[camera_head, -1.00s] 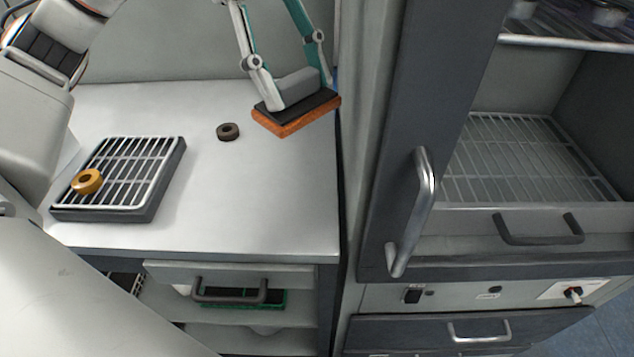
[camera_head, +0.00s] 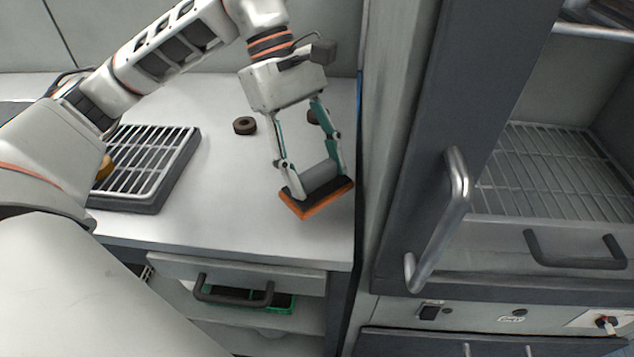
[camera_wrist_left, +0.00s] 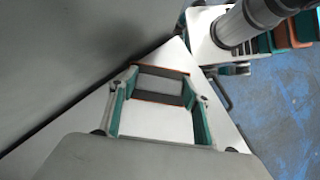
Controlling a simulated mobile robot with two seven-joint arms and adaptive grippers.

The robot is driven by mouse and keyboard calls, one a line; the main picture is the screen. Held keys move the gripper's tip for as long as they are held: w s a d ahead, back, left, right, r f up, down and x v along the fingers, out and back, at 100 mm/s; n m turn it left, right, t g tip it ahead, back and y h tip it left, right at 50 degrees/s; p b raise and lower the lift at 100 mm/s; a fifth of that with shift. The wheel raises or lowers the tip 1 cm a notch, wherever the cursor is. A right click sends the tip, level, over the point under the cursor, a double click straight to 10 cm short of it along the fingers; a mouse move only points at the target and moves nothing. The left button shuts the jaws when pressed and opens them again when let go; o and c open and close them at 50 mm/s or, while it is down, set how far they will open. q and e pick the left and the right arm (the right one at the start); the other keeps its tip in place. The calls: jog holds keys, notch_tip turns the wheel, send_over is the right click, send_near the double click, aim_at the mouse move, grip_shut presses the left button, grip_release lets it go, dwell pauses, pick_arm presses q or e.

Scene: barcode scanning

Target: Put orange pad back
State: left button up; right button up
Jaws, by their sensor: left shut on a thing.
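The orange pad (camera_head: 322,203) has an orange underside, a dark top and a grey grip block. My left gripper (camera_head: 316,172) is shut on the grey block, one finger on each side. The pad is near the right front corner of the white worktop (camera_head: 210,205), slightly tilted in the picture; I cannot tell its exact height above the top. In the left wrist view the grey block (camera_wrist_left: 160,84) shows between the fingers of my left gripper (camera_wrist_left: 161,92), with thin orange edges around it. My right gripper is not in view.
A dark ring (camera_head: 245,125) lies on the worktop; another (camera_head: 313,116) is partly hidden behind my gripper. A grilled tray (camera_head: 150,205) carries a yellow ring (camera_head: 104,168). Below, a drawer handle (camera_head: 233,298) fronts a compartment with green items (camera_head: 282,302). A cabinet door handle (camera_head: 458,190) juts out at right.

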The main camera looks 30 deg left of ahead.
aim_at(316, 184)
pick_arm(q)
notch_tip(316, 184, down, 4)
jog(key=shift+r+b, duration=0.15)
jog(key=shift+b, duration=0.15)
jog(key=o, duration=1.3)
jog(key=shift+r, duration=0.1)
jog(key=p+v, duration=0.1)
jog(key=v, duration=1.1)
jog(key=shift+p, duration=0.4)
